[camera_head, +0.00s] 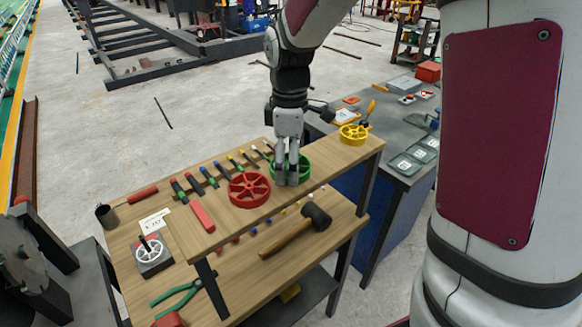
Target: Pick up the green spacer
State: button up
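The green spacer (305,167), a wheel-shaped ring, lies on the raised wooden shelf of the workbench, between the red and yellow spacers. My gripper (287,182) points straight down at the green spacer, with its fingers over it and low at its level. The fingers and my wrist hide much of the spacer's middle and near side. The fingertips sit close together, and I cannot tell whether they grip a part of the spacer or only stand beside it.
A red spacer (249,190) lies just left of the green one, and a yellow spacer (353,134) lies to the right near the shelf's end. A hammer (299,231) lies on the lower level. Several coloured-handled tools line the back. A grey table (398,128) stands at right.

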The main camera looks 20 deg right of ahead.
jog(key=shift+c, duration=0.3)
jog(key=c, duration=1)
